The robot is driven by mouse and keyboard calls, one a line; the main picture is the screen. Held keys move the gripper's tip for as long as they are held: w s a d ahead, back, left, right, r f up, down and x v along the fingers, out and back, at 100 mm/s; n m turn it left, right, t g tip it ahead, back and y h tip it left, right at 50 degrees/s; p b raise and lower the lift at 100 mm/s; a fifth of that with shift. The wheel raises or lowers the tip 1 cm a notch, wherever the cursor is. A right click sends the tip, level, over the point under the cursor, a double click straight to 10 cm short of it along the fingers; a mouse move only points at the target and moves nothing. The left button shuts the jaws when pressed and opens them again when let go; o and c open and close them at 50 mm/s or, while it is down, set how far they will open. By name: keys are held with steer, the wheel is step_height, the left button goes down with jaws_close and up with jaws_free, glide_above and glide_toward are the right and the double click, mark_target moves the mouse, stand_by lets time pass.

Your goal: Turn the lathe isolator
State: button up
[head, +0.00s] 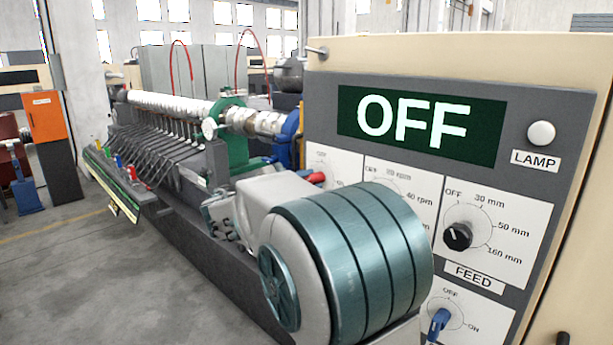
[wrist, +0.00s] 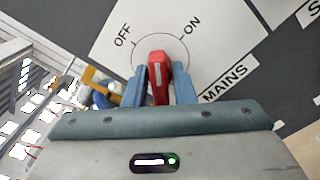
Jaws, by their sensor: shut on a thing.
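The red handle (wrist: 158,80) of the MAINS switch sits on a white plate (wrist: 112,60) marked OFF and ON in the wrist view. My gripper (wrist: 157,74) has its two blue fingers on either side of the handle, shut on it. The handle's end lies between the OFF and ON marks; its exact setting is hard to tell. In the head view the red handle (head: 317,177) shows at the panel's left edge, and my wrist hides much of its plate. The green display (head: 420,122) reads OFF.
The panel also carries a black FEED knob (head: 458,236), a blue OFF/ON switch (head: 438,322) and a white lamp (head: 541,133). A long machine (head: 150,130) stands to the left. The floor (head: 70,270) at lower left is clear.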

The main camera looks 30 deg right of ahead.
steer(key=n+p, duration=0.5)
steer(key=n, duration=0.1)
steer(key=shift+r, duration=0.15)
steer(key=n+p, duration=0.2)
steer(key=shift+n, duration=0.4)
steer(key=shift+f+n+p, duration=0.2)
steer(key=shift+n+p, duration=0.1)
steer(key=shift+p, duration=0.15)
steer(key=shift+f, duration=0.1)
steer(key=o, duration=0.8)
steer(key=b+v, duration=0.3)
steer(key=v, duration=1.1)
